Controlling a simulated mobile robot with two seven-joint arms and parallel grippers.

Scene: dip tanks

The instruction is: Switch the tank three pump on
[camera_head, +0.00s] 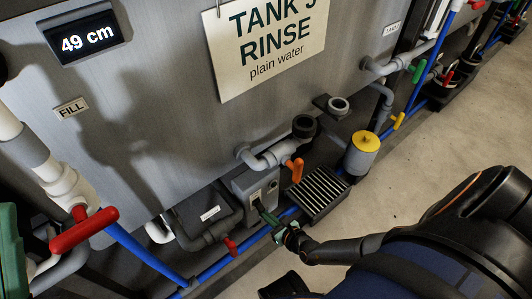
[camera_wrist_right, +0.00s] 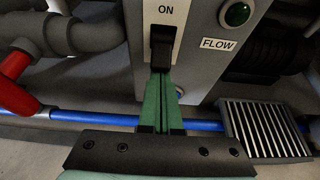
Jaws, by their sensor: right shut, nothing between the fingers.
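The tank three sign (camera_head: 265,45) hangs on the grey tank wall, reading RINSE, plain water. Below it a small grey pump box (camera_head: 240,183) sits low by the floor. My left gripper is not in view.
A slatted drain grate (camera_head: 321,192) lies right of the box. An orange-handled valve (camera_head: 296,170) and a yellow-capped canister (camera_head: 362,153) stand near it. A red-handled valve (camera_head: 84,228) and blue pipes are at left. The floor at right (camera_head: 460,135) is clear.

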